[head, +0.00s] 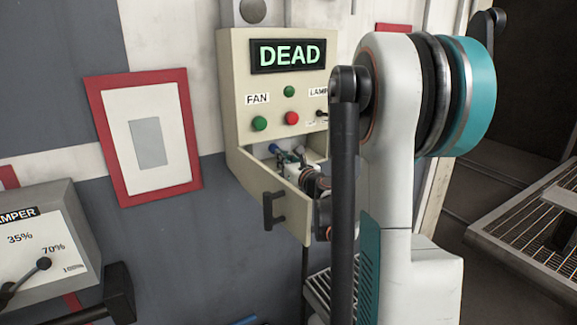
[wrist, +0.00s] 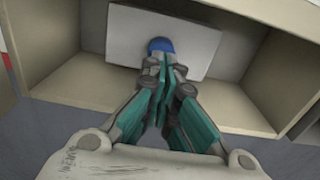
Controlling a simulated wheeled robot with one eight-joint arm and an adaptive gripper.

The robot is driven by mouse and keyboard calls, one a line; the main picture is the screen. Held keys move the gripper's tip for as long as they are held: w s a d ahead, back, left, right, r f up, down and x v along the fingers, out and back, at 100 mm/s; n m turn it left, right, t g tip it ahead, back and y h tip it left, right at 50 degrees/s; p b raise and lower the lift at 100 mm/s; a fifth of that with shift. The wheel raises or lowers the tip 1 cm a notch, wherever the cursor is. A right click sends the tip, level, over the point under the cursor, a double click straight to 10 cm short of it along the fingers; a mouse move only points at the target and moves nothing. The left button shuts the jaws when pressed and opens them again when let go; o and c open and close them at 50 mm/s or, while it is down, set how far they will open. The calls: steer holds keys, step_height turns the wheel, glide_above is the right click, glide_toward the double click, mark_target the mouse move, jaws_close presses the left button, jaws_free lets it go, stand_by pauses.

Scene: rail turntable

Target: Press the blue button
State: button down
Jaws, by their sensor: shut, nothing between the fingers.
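The blue button (wrist: 160,45) sits on a white plate (wrist: 120,38) inside an open drawer-like compartment, seen in the wrist view. My gripper (wrist: 163,62) is shut and empty. Its fingertips are right at the lower edge of the button in that view and cover part of it; I cannot tell whether they touch it. In the head view the blue button (head: 274,148) is a small blue spot inside the compartment under the beige control box (head: 237,100). My gripper (head: 293,160) reaches into that compartment from the right, partly hidden by the compartment wall and my arm.
The box carries a display reading DEAD (head: 289,56), green buttons (head: 260,123) and a red button (head: 292,118). The compartment's front wall (head: 258,193) has a dark handle (head: 272,210). A damper box (head: 45,235) stands at the left; a metal grating (head: 530,220) is at the right.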

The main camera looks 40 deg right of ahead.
steer(key=shift+w+d, duration=0.1)
steer(key=shift+w, duration=0.3)
